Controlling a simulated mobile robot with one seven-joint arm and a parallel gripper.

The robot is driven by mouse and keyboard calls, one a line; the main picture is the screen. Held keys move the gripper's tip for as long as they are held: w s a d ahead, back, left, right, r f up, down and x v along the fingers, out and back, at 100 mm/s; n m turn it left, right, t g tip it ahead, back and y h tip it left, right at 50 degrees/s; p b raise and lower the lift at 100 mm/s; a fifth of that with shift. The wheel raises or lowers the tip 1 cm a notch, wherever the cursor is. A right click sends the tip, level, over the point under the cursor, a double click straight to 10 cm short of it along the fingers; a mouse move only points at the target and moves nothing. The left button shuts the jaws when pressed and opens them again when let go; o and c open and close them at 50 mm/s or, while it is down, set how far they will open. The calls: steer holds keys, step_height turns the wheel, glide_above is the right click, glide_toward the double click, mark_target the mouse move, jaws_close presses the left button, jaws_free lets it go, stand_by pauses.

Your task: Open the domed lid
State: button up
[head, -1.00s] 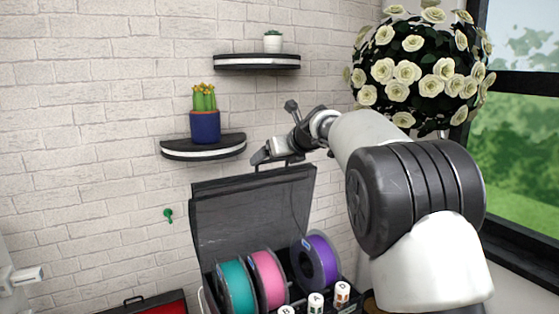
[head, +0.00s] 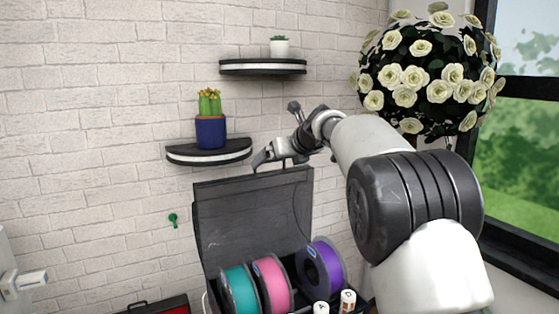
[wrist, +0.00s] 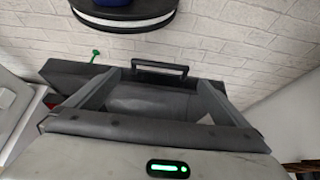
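The domed lid (head: 250,222) is a dark see-through cover. It stands raised, nearly upright, at the back of a box of filament spools in the head view. My gripper (head: 264,158) is at the lid's top edge, seen small from behind my arm. In the wrist view, the two fingers of my gripper (wrist: 160,82) are spread apart with nothing clamped between them. A dark handle (wrist: 160,68) shows just past the fingertips, on the lid's edge. Whether a finger touches the lid is not clear.
Teal (head: 239,290), pink (head: 271,284) and purple (head: 320,266) spools sit before the lid. White flowers (head: 425,75) stand at right. A green hook (head: 173,220) is on the wall.

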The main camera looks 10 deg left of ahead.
steer(key=b+v, duration=0.2)
steer(key=v, duration=1.5)
steer(key=shift+s, duration=0.2)
steer(key=shift+d+r, duration=0.1)
steer(key=s+d+f+n+g+h, duration=0.1)
steer(key=s+d+f+n+h, duration=0.1)
steer(key=s+d+f+n, duration=0.4)
steer(key=s+d+f+n+g+h, duration=0.1)
steer(key=s+d+f+n+h, duration=0.1)
steer(key=s+d+f+n, duration=0.4)
steer(key=s+d+f+n+g+h, duration=0.1)
steer(key=s+d+f+n, duration=0.5)
steer(key=s, duration=1.8)
step_height(320, 180, down, 5)
steer(key=n+h, duration=0.1)
steer(key=n, duration=0.9)
steer(key=shift+s+d+n+g+h, duration=0.25)
steer(key=shift+d+n+g+h, duration=0.05)
steer(key=shift+n+g+h, duration=0.1)
